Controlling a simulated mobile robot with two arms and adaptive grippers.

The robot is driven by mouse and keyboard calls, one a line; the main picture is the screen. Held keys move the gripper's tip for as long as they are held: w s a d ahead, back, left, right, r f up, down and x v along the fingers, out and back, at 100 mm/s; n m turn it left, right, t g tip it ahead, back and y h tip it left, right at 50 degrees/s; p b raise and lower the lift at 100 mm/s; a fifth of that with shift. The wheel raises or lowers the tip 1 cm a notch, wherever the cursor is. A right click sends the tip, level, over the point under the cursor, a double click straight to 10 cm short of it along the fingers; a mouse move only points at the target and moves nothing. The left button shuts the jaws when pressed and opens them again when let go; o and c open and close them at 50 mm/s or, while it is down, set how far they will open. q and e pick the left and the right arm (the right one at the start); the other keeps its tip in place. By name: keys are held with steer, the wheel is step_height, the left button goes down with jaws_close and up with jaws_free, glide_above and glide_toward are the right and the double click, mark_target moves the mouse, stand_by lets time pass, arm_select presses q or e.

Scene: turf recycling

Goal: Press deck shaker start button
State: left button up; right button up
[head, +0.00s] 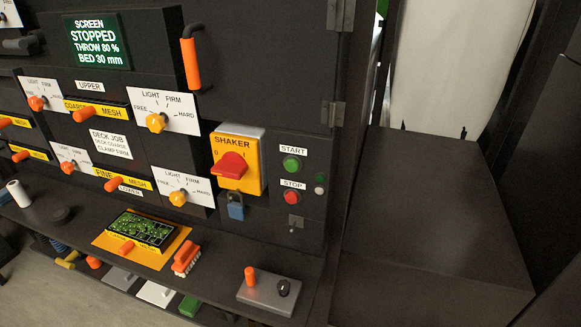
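The green START button (291,164) sits on the dark panel at the right, under a white START label. The red STOP button (291,197) is below it. A small pale indicator (319,178) is to their right. The yellow SHAKER switch plate (238,158) with a red rotary handle (231,166) is left of the buttons. The screen display (96,43) reads SCREEN STOPPED, THROW 80 %, BED 30 mm. Neither of my grippers shows in the head view.
A blue padlock (236,208) hangs below the shaker switch. The shelf below holds an orange brush (187,257) and a grey block with an orange knob (268,289). An orange handle (191,62) projects from the panel above. A large dark box (430,220) stands at right.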

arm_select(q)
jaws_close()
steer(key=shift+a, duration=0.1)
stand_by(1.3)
